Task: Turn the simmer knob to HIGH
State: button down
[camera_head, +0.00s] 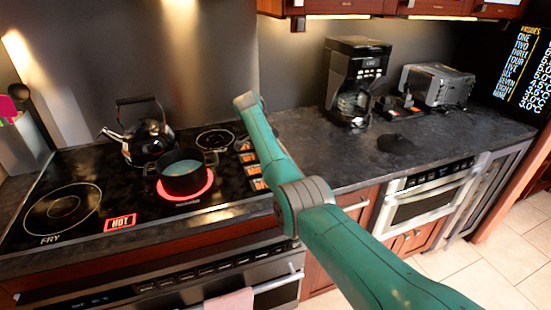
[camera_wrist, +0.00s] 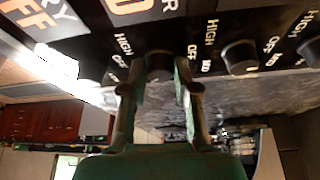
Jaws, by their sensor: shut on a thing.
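In the wrist view, a dark round knob (camera_wrist: 159,63) sits on the black control panel, between the two fingers of my gripper (camera_wrist: 157,78). The fingers are closed on its sides. A grey label (camera_wrist: 145,8) above it ends in "R", with orange lettering below; the rest is cut off, so I cannot read its full name. "HIGH" is printed left of the knob and "OFF" right of it. The knob's pointer is not visible, so its setting is unclear. In the head view, my arm covers part of the panel and my gripper cannot be made out.
Another knob (camera_wrist: 239,57) sits close on the right in the wrist view. In the head view, a dark pot (camera_head: 184,180) stands on a red-lit burner beside a kettle (camera_head: 148,140). A red "HOT" sign (camera_head: 120,222) shows. A coffee maker (camera_head: 352,85) stands on the counter (camera_head: 300,150).

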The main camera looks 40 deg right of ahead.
jog(key=shift+m, duration=0.6)
jog(key=shift+m+g+y, duration=0.4)
jog(key=shift+m+g, duration=0.1)
jog(key=shift+m, duration=0.2)
jog(key=c, duration=0.9)
grip_release()
jog(key=shift+w, duration=0.1)
jog(key=shift+o, duration=0.2)
notch_tip(320, 180, up, 10)
